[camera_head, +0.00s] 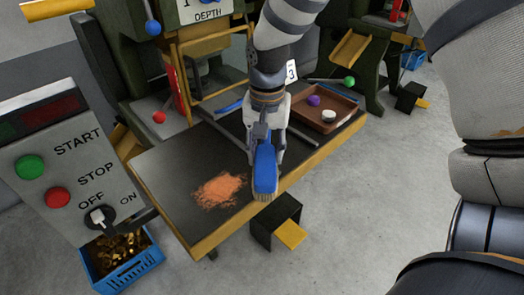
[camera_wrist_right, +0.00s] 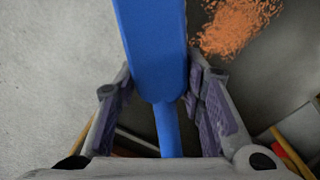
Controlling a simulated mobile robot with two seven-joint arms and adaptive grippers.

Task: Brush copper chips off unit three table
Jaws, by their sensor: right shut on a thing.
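A loose orange patch of copper chips (camera_head: 219,190) lies on the dark, yellow-edged table (camera_head: 165,170) of the machine. It also shows at the top right of the right wrist view (camera_wrist_right: 236,24). My right gripper (camera_head: 268,148) is shut on the handle of a blue brush (camera_head: 265,172). The brush points toward the table's front edge, just right of the chips. In the right wrist view the brush (camera_wrist_right: 155,45) covers the middle, its handle between the fingers. Whether the bristles touch the table, I cannot tell. My left gripper is not in view.
A brown tray (camera_head: 342,112) with small objects sits at the table's right end. A control panel (camera_head: 65,160) stands at the left, above a blue crate (camera_head: 130,278) of brass-coloured pieces. A black pedal box (camera_head: 268,228) stands on the floor by the front edge.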

